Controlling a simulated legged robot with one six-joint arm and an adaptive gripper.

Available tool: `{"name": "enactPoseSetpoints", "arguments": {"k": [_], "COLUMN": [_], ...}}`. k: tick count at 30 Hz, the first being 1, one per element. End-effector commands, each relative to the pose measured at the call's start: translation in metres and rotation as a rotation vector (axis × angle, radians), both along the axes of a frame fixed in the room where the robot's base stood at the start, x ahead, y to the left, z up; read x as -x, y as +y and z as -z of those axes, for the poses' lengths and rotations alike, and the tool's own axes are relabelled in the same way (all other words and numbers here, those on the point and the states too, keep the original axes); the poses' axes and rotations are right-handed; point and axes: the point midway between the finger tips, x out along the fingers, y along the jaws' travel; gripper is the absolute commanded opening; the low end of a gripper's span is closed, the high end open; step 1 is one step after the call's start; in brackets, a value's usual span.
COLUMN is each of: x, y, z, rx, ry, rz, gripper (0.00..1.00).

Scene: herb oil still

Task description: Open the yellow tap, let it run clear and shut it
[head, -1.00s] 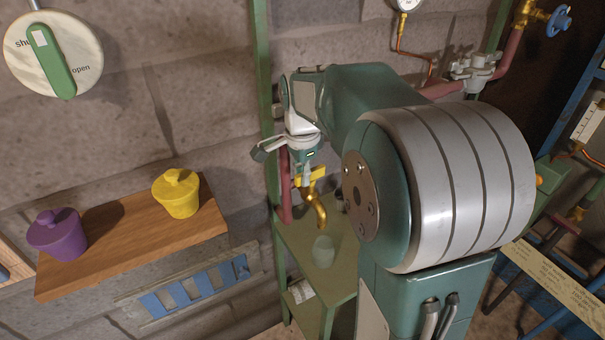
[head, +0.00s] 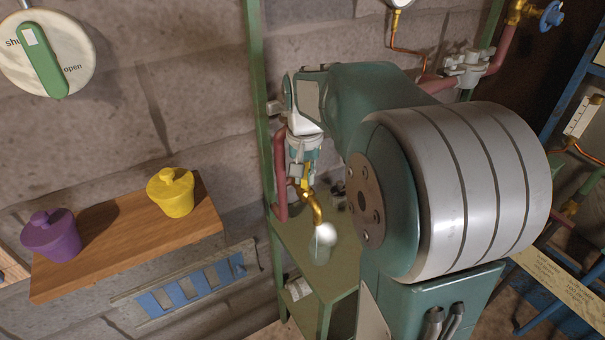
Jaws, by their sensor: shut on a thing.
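The yellow tap is a brass spout (head: 316,207) on a red pipe, with a yellow lever (head: 306,176). My gripper (head: 301,172) is at the tap and shut on the lever, partly hiding it. The lever points roughly up and down in the picture. A whitish, cloudy blob (head: 326,234) shows right under the spout mouth. A clear glass vessel (head: 320,252) stands below it on a green stand (head: 340,272).
A wooden shelf (head: 112,262) at left holds a purple pot (head: 52,238) and a yellow pot (head: 172,194). A round dial with a green pointer (head: 45,55), marked shut and open, is on the wall. A green post (head: 256,110) rises beside my gripper.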

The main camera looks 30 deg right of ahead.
Motion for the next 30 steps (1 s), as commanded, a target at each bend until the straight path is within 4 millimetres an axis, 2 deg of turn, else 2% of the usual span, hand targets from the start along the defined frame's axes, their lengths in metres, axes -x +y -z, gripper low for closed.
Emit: {"name": "enactPoseSetpoints", "arguments": {"k": [15, 24, 30], "x": [0.004, 0.004, 0.004], "y": [-0.010, -0.014, -0.015], "z": [0.000, 0.000, 0.000], "rx": [-0.001, -0.001, -0.001], "ry": [-0.003, -0.002, -0.002], "rz": [-0.459, -0.621, -0.668], "gripper": [0.00, 0.00, 0.00]}}
